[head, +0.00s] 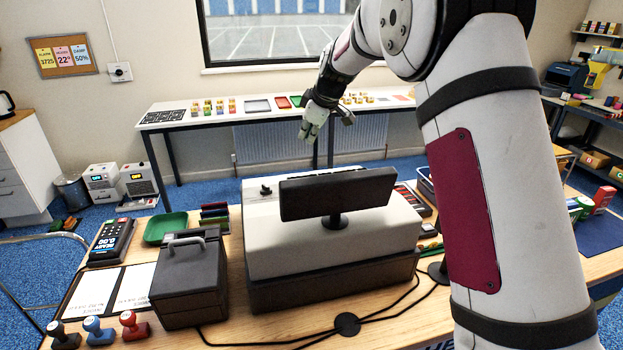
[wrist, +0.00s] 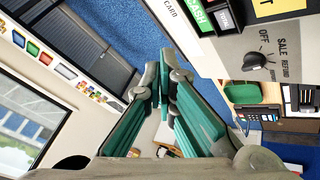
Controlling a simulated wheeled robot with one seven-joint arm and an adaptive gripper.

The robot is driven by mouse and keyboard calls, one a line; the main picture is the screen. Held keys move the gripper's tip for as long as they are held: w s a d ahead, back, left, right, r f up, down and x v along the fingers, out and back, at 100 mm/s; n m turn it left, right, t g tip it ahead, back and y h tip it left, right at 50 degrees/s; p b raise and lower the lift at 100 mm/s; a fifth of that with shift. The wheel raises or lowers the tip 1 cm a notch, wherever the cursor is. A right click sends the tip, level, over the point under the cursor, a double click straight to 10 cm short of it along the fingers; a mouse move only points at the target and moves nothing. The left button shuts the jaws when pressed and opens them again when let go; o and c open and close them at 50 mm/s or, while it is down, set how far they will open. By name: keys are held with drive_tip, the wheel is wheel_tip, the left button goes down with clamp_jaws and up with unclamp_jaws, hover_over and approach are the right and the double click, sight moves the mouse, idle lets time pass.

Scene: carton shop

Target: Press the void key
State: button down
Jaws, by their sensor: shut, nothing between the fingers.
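The till (head: 330,245) stands on the near counter, grey-white with a dark base and a dark display (head: 338,193) that hides most of its key side. My gripper (head: 309,132) is in the air above and beyond the till, pointing down. In the wrist view my gripper's fingers (wrist: 165,72) are shut and empty, apart from the till. I cannot make out a key marked void.
A black cash box (head: 188,285), a card terminal (head: 110,241), a green tray (head: 165,228) and several stamps (head: 134,325) lie left of the till. A cable (head: 347,322) crosses in front. A long table (head: 190,118) stands beyond, under the window.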

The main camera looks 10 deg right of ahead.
drive_tip(key=shift+w+f, duration=0.15)
drive_tip(key=shift+s+f+p, duration=0.3)
drive_tip(key=shift+s+f, duration=0.05)
drive_tip(key=shift+f, duration=1.05)
drive_tip(key=shift+s+f+p, duration=0.3)
drive_tip(key=shift+f+p, duration=0.05)
drive_tip(key=shift+f, duration=1.1)
drive_tip(key=shift+s+f+p, duration=0.3)
drive_tip(key=shift+s+f, duration=0.05)
drive_tip(key=shift+f, duration=1.05)
drive_tip(key=shift+f, duration=0.1)
drive_tip(key=shift+f, duration=0.35)
drive_tip(key=shift+s+f, duration=0.15)
drive_tip(key=shift+f, duration=0.25)
drive_tip(key=shift+r, duration=0.85)
